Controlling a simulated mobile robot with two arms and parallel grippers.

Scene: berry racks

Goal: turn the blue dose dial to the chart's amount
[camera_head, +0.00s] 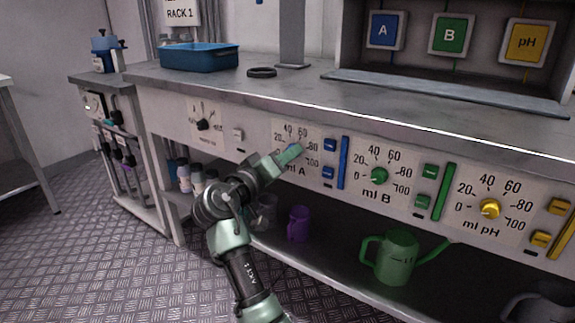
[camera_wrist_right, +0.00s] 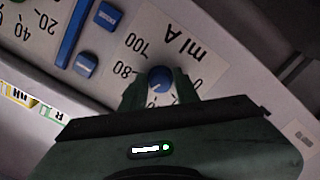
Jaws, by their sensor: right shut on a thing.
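The blue dose dial (camera_wrist_right: 160,78) sits on the "ml A" scale panel (camera_wrist_right: 150,40), which is upside down in the right wrist view. Its scale shows 80, 100 and 0 clearly. My right gripper (camera_wrist_right: 160,88) is shut on the dial, one finger on each side. A small pale mark shows on the dial near the fingers, but I cannot read its setting surely. In the head view my right gripper (camera_head: 292,153) reaches the ml A panel (camera_head: 281,133) and mostly hides the dial. I see no readable dose chart. My left gripper is out of view.
To the right are a green ml B dial (camera_head: 379,176) and a yellow ml pH dial (camera_head: 489,209). Blue buttons (camera_head: 329,145) and a blue bar (camera_head: 343,163) stand beside panel A. A green watering can (camera_head: 397,258) and purple jug (camera_head: 298,224) stand on the lower shelf.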

